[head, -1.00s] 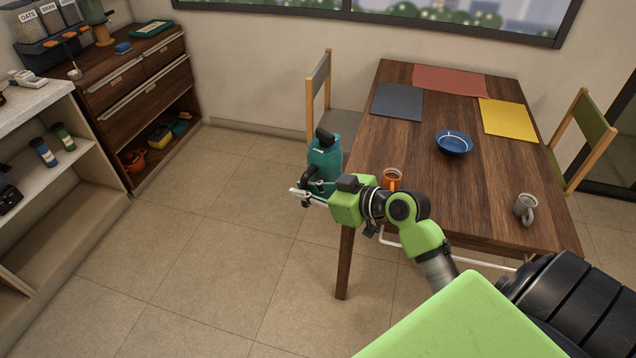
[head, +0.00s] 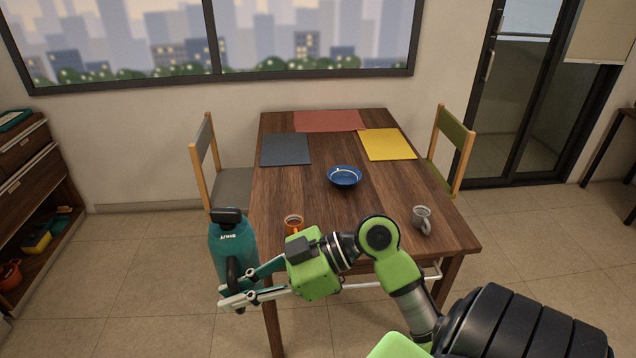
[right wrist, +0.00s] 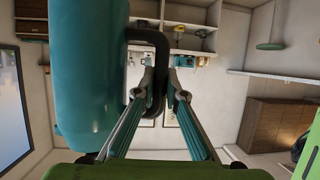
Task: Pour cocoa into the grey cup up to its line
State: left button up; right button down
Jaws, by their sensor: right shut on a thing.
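My right gripper (head: 245,291) is shut on the black handle of a teal flask (head: 229,252). The flask is upright, held off the table's left front corner. The flask (right wrist: 88,70) and its dark handle also show in the right wrist view, with the handle between the fingers (right wrist: 165,85). The cup's line and inside are too small to make out. My left gripper is not in view.
An orange mug (head: 293,224) stands at the table's front left, near my right gripper. A blue bowl (head: 345,177) sits mid-table. Grey, red and yellow mats lie at the back of the wooden table (head: 310,190). Chairs flank it. The table between mug and cup is partly behind my arm.

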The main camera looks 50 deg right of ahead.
aim_at(423, 222)
jog(key=z, duration=2.2)
jog(key=i+j+u, duration=0.2)
jog(key=i, duration=0.9)
jog(key=l, duration=0.15)
